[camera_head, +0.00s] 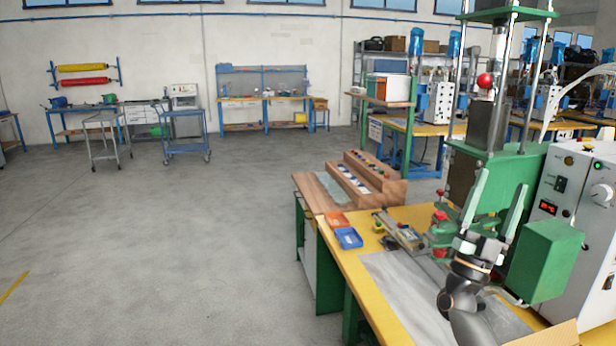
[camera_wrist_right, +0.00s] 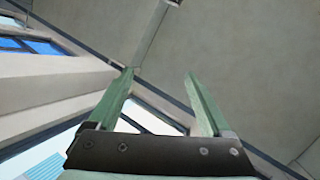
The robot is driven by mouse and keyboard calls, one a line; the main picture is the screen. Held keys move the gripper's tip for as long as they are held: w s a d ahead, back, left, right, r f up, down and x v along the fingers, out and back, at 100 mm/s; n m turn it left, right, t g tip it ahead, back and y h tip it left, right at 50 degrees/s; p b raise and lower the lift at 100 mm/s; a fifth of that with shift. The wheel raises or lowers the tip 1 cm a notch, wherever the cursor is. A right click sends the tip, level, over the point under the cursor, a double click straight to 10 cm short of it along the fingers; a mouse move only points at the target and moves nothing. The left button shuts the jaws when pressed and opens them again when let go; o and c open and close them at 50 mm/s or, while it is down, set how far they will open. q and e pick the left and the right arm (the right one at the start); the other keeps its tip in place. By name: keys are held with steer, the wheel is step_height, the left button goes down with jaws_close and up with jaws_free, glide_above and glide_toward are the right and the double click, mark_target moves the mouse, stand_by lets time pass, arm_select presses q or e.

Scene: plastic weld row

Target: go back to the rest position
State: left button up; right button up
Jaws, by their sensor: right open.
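My right gripper (camera_head: 494,210) is raised above the yellow bench, in front of the green press, with its two green fingers pointing up. The fingers are spread apart with nothing between them. In the right wrist view the same gripper (camera_wrist_right: 160,75) is open and empty, facing the ceiling and upper wall windows. My left gripper does not show in either view.
The green press (camera_head: 490,120) and a white control box (camera_head: 575,220) stand close beside my right arm. Open floor (camera_head: 170,240) lies left.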

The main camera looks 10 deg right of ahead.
steer(key=w+a+f+n+t+y, duration=0.4)
steer(key=w+n+y, duration=0.2)
steer(key=n+y, duration=0.6)
steer(key=w+a+f+n+t+y, duration=0.4)
steer(key=w+n+y, duration=0.3)
steer(key=n+y, duration=0.5)
step_height(320, 180, down, 16)
steer(key=w+m+g, duration=0.1)
steer(key=m+g, duration=0.1)
steer(key=g, duration=0.6)
steer(key=s+a+f+g+y, duration=0.15)
steer(key=s+a+f, duration=0.35)
steer(key=s+f, duration=0.5)
steer(key=s+a+f+g+y, duration=0.1)
steer(key=s+a+f+g, duration=0.1)
steer(key=s+a+f, duration=0.55)
steer(key=s+a+f+g, duration=0.2)
steer(key=s+f, duration=0.3)
steer(key=s, duration=0.6)
steer(key=s+a+f+g+y, duration=0.1)
steer(key=s+a+f, duration=0.1)
steer(key=s+f, duration=0.4)
steer(key=s, duration=0.5)
steer(key=shift+g, duration=0.35)
